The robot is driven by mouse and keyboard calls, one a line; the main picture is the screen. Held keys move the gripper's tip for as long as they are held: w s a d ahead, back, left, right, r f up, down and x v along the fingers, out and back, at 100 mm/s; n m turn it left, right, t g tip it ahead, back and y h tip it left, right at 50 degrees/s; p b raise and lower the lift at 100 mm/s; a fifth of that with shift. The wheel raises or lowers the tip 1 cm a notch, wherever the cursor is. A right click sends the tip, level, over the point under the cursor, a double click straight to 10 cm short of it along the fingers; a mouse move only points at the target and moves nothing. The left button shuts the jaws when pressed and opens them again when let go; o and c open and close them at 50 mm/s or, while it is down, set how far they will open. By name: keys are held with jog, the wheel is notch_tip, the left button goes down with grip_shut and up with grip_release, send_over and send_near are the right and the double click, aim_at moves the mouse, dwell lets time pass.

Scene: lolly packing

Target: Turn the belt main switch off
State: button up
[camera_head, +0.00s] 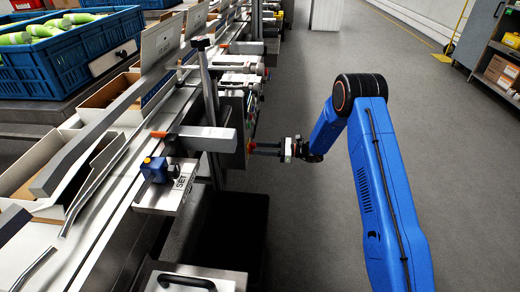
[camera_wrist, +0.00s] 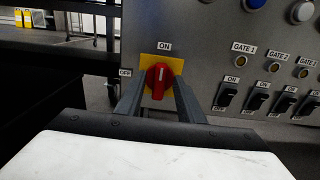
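The main switch is a red rotary knob (camera_wrist: 158,82) on a yellow plate (camera_wrist: 177,66) on the grey control panel. ON is printed above it and OFF to its left. The knob's white mark points up towards ON. In the wrist view, my gripper (camera_wrist: 160,84) has its two dark fingers apart, one on each side of the knob. I cannot tell whether they touch it. In the head view, my gripper (camera_head: 256,148) reaches left to the panel side, and the knob is small there and partly hidden.
Right of the knob are several black gate switches (camera_wrist: 227,95) with round indicators above. Blue and white buttons (camera_wrist: 301,11) sit higher. The conveyor line (camera_head: 110,190) and a blue crate (camera_head: 75,62) are at left.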

grip_shut()
jog(key=shift+n, duration=0.3)
jog(key=shift+s+f+n, duration=0.1)
jog(key=shift+f+n, duration=0.05)
jog(key=shift+n, duration=2.7)
jog(key=shift+s+f+n, duration=0.1)
jog(key=shift+s+n, duration=0.05)
jog(key=shift+n, duration=2.75)
jog(key=shift+s+f+n, duration=0.1)
jog(key=shift+f+n, duration=0.05)
jog(key=shift+n, duration=2.7)
